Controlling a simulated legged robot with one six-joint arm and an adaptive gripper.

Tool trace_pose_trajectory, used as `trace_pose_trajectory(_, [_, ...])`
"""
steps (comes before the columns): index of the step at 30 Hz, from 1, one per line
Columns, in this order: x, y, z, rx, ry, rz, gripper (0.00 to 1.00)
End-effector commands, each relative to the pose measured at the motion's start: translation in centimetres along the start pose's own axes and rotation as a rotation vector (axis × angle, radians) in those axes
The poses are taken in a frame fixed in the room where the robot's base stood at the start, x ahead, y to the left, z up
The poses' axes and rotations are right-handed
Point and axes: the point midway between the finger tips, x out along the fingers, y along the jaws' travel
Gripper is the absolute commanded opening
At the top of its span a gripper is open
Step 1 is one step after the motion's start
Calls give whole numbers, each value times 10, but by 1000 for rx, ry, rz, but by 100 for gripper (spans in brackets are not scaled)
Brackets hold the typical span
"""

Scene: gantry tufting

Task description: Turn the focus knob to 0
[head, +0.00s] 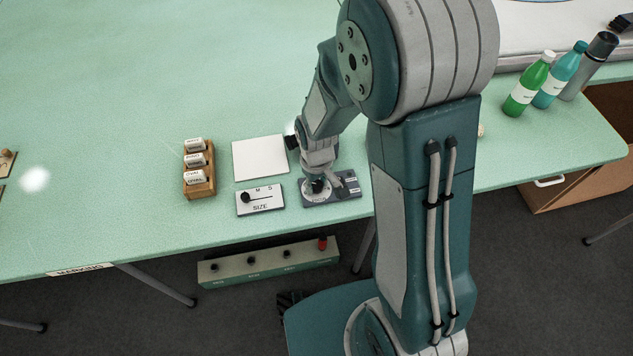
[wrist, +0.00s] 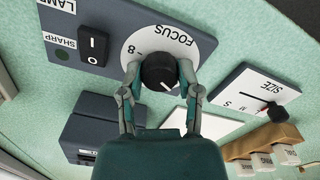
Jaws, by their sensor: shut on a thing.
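The focus knob (wrist: 158,72) is black and round, on a white dial marked FOCUS on a dark blue-grey panel (wrist: 185,25). The wrist view shows the panel upside down. An 8 shows on the dial beside the knob; other markings are hidden. A small white mark shows on the knob near its lower right edge. My gripper (wrist: 158,74) has one finger on each side of the knob and is shut on it. In the head view my gripper (head: 320,182) is over the panel (head: 345,190), partly hiding the knob.
The panel also bears a LAMP switch (wrist: 93,47) and a dark SHARP indicator (wrist: 61,54). Beside it are the SIZE slider panel (head: 260,201), a white sheet (head: 260,158) and a wooden rack (head: 200,184) with labelled white blocks. Bottles (head: 525,87) stand far right.

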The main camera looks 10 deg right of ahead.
Motion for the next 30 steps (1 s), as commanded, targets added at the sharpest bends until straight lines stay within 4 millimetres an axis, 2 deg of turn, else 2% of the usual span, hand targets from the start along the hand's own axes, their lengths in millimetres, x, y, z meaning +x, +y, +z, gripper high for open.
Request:
trace_pose_trajectory(18, [-2, 1, -5, -530, 13, 7, 0])
trace_pose_trajectory(30, [-2, 1, -5, -680, 13, 9, 0])
